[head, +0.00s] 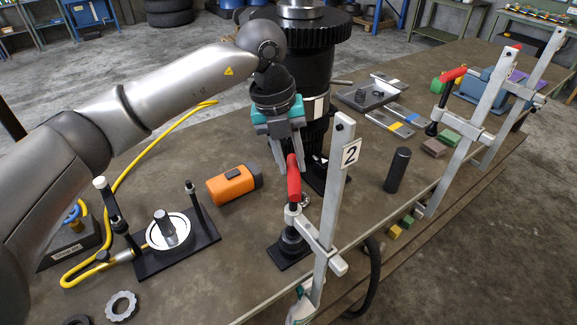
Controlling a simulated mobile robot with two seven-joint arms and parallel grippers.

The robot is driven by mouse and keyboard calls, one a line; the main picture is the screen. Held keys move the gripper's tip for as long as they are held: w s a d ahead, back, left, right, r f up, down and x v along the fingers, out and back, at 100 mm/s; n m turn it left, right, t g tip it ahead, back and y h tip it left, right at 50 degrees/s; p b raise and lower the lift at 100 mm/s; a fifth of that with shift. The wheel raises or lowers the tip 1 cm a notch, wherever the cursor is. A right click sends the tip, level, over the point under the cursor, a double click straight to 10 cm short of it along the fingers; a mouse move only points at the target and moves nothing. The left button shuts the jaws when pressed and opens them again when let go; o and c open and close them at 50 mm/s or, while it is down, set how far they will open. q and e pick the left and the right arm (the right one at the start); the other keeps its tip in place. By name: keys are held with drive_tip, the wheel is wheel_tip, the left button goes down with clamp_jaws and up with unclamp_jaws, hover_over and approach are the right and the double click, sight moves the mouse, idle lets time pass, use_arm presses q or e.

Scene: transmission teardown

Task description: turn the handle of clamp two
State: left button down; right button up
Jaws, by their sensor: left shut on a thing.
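Clamp two (333,195) stands at the table's front edge, its grey bar upright and slightly tilted, with a white plate marked 2 (350,152) near the top. Its red handle (293,180) stands up on a screw left of the bar, and its foot (292,242) rests over a black block. My left gripper (289,153) comes down from above and is shut on the top of the red handle. The fingers partly hide the handle's upper end. My right gripper does not show clearly.
A tall black gear stack (308,70) stands behind the gripper. An orange box (234,184) and a black fixture with a white disc (168,228) lie left. A black cylinder (397,170) stands right. Other red-handled clamps (470,135) line the right edge. A teal part (302,310) shows at the bottom.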

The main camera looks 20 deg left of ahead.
use_arm(q)
drive_tip(key=m, duration=0.1)
drive_tip(key=m+b, duration=0.1)
drive_tip(key=m, duration=0.1)
drive_tip(key=shift+w+d+m+g, duration=0.2)
drive_tip(key=shift+d+m+g, duration=0.1)
drive_tip(key=shift+g, duration=0.1)
drive_tip(key=m+b, duration=0.1)
drive_tip(key=m, duration=0.3)
drive_tip(key=shift+d+r+m+g+b, duration=0.1)
drive_tip(key=shift+d+m+g+b, duration=0.2)
drive_tip(key=shift+d+g+b, duration=0.1)
drive_tip(key=shift+s+d+r+m+g+y+b, duration=0.1)
drive_tip(key=shift+d+m+g+y+b, duration=0.15)
drive_tip(key=shift+m, duration=1.25)
drive_tip(key=shift+s+d+f+m+g+y+b, duration=0.15)
drive_tip(key=shift+m+b, duration=0.25)
drive_tip(key=shift+m, duration=1.1)
drive_tip(key=shift+s+d+r+m+g+y+b, duration=0.1)
drive_tip(key=shift+d+r+m+g+b, duration=0.15)
drive_tip(key=shift+m, duration=1.25)
drive_tip(key=c, duration=1.1)
unclamp_jaws()
drive_tip(key=o, duration=0.4)
drive_tip(key=shift+f, duration=0.25)
